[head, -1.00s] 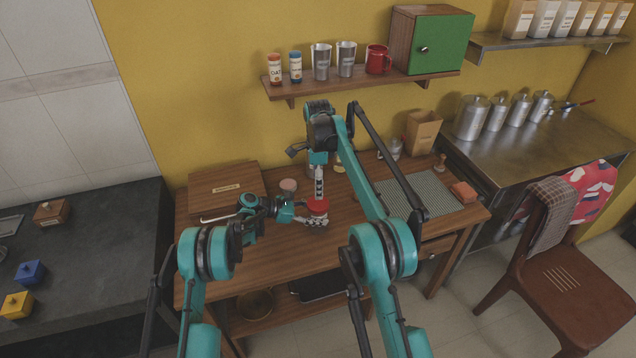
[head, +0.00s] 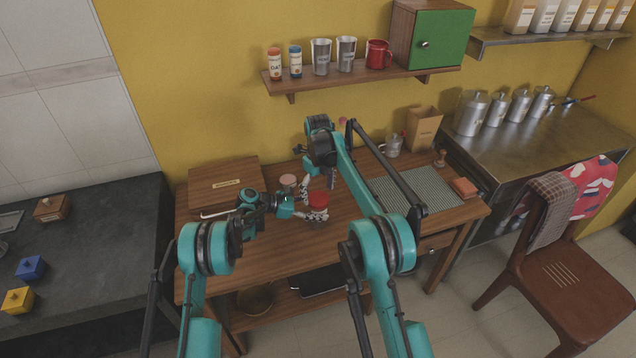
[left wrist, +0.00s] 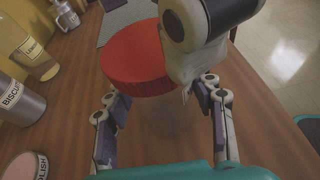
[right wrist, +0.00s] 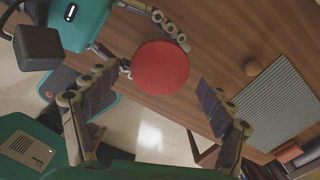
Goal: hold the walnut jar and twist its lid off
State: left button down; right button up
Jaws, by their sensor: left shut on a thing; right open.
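The walnut jar's red lid (head: 318,199) shows above the wooden table in the head view. It is also in the left wrist view (left wrist: 135,62) and the right wrist view (right wrist: 160,68). The jar body under it is mostly hidden or hard to make out. My left gripper (head: 312,214) is shut on the jar below the lid, its fingers on either side of it. My right gripper (right wrist: 150,102) is open above the lid, its fingers spread and apart from each other. Whether a right finger touches the lid is unclear. No gap between lid and jar can be made out.
A pink-lidded jar (head: 288,180) stands just behind, left of the right gripper. A wooden box (head: 225,184) is at the table's back left. A grey ribbed mat (head: 415,190) and an orange block (head: 464,187) lie right. The wall shelf (head: 360,82) is above.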

jog(key=shift+f, duration=1)
jog(key=shift+c, duration=0.3)
